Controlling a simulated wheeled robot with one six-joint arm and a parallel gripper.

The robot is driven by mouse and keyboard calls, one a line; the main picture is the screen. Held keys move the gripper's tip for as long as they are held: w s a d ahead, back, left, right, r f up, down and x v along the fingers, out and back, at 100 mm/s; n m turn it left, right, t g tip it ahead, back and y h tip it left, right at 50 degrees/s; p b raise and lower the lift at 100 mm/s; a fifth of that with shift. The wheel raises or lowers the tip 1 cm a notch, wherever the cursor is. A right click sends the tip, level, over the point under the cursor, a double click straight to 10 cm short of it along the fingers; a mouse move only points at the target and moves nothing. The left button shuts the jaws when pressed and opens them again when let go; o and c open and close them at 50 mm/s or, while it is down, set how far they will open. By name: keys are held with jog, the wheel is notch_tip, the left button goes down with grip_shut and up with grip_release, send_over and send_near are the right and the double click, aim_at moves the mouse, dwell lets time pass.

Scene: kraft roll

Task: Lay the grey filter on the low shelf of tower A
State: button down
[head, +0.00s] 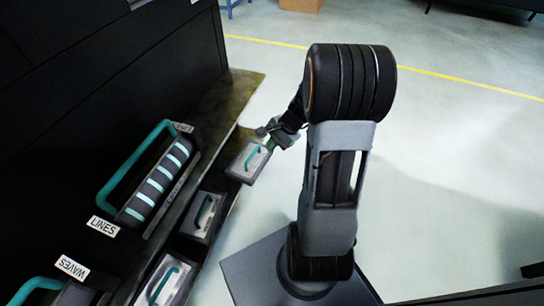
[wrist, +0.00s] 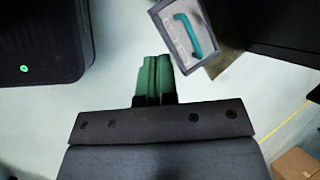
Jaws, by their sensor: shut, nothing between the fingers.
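Several grey box-shaped filters with teal handles lie in a row along the low ledge at the left of the head view. The farthest one (head: 250,161) is at the ledge's outer edge; it also shows in the wrist view (wrist: 174,38). Nearer ones are a middle filter (head: 194,225) and a front filter (head: 157,288), which is cut by the frame edge. I cannot tell which is the task's filter. My gripper (head: 268,144) is shut and empty, close by the farthest filter. Its green fingers (wrist: 155,58) are together beside that filter in the wrist view. No tower A label is readable.
A dark striped module (head: 157,185) with a teal handle sits behind the ledge by the LINES label (head: 102,226). A WAVES label (head: 72,268) is nearer. Dark cabinets fill the left. Open pale floor (head: 440,150) lies to the right. A cardboard box (wrist: 296,163) is on the floor.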

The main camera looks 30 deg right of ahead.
jog(key=w+d+f+m+t, duration=0.2)
jog(key=d+f+m, duration=0.4)
jog(key=m+t, duration=0.2)
jog(key=m, duration=0.5)
send_near(268, 159)
jog(key=s+d+r, duration=0.2)
jog(key=s+d, duration=0.2)
jog(key=s, duration=0.1)
jog(key=shift+w+a+f+b, duration=0.75)
jog(key=shift+w+a+f, duration=0.4)
jog(key=shift+w, duration=0.2)
jog(key=shift+w+a+f+b, duration=0.7)
jog(key=shift+w+a+f, duration=0.45)
jog(key=shift+w, duration=0.25)
jog(key=shift+w+a+f+b, duration=0.75)
jog(key=shift+w+a+f, duration=0.45)
jog(key=shift+w, duration=0.15)
